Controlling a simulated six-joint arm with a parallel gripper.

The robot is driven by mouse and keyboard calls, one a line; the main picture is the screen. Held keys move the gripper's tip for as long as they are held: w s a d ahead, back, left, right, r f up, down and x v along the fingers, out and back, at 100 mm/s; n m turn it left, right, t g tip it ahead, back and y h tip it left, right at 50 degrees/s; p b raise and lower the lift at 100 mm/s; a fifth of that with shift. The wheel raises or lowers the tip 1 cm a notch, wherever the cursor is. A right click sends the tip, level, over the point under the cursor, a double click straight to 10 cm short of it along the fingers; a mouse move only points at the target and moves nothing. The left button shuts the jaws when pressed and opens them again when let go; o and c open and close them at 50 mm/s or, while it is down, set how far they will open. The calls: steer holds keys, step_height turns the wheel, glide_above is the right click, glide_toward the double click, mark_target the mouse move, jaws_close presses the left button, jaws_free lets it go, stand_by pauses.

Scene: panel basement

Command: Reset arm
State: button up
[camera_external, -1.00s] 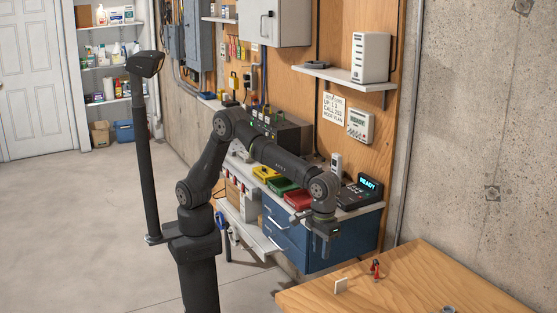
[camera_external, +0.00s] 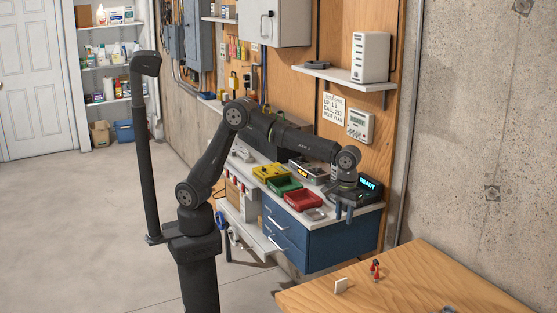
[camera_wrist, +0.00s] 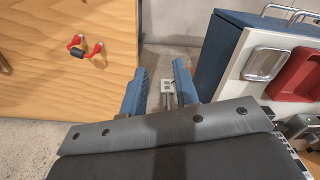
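My gripper (camera_external: 344,214) hangs pointing down at the right end of the blue workbench (camera_external: 315,245), in front of the device with the READY display (camera_external: 369,184). Nothing is held. The wooden table (camera_external: 420,280) lies to the lower right of my gripper, apart from it.
Yellow (camera_external: 270,172), green (camera_external: 284,186) and red (camera_external: 303,200) trays sit on the bench top. A shelf (camera_external: 345,75) juts from the wall above my arm.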

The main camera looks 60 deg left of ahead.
steer(key=w+a+n, duration=0.1)
steer(key=w+a, duration=0.4)
steer(key=a, duration=0.3)
steer(key=w+a+r+n, duration=0.1)
steer(key=w+a+n, duration=0.1)
steer(key=w+a, duration=0.3)
steer(key=w+a+r+n, duration=0.1)
steer(key=w+a, duration=0.5)
steer(key=a, duration=0.5)
steer(key=shift+a+n, duration=0.3)
steer(key=shift+w+a, duration=0.3)
steer(key=shift+a, duration=0.5)
